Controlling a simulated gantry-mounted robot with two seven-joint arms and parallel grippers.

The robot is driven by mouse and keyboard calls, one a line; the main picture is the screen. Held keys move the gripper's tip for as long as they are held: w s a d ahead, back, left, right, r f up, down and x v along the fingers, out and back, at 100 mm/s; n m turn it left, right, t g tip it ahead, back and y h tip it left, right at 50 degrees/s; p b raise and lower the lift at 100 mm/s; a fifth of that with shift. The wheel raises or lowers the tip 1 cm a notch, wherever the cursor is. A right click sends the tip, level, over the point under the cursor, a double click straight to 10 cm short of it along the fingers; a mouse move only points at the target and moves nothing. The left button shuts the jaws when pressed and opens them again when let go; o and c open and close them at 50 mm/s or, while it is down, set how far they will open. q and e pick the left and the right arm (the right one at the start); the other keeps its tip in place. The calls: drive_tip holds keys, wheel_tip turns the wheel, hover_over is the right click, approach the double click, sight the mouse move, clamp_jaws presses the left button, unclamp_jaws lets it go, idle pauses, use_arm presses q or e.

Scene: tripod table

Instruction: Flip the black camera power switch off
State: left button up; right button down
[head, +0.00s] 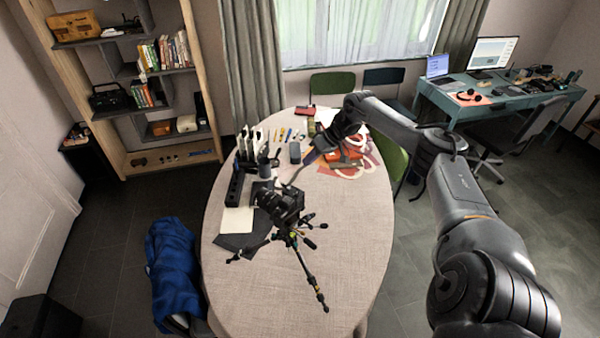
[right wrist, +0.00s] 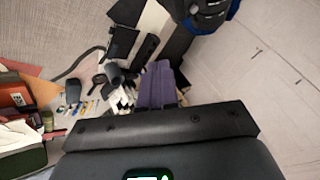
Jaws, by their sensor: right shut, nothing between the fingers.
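The black camera (head: 280,203) stands on a small black tripod (head: 312,275) on the oval table, left of its middle. Its power switch is too small to make out. My right gripper (head: 293,181) reaches in from the right, shut and empty, with its tips just above and behind the camera in the head view. I cannot tell whether they touch it. My left gripper is in no view.
The beige table (head: 345,240) is clear at the front right. Dark mats and a black power strip (head: 235,187) lie left of the camera. Pens, bottles and a red-orange bag (head: 343,157) crowd the back. A blue cloth (head: 172,270) hangs left of the table.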

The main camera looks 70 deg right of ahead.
drive_tip(key=v, duration=0.4)
drive_tip(key=shift+w+d+b, duration=0.2)
drive_tip(key=shift+d+b, duration=0.1)
drive_tip(key=shift+d, duration=0.05)
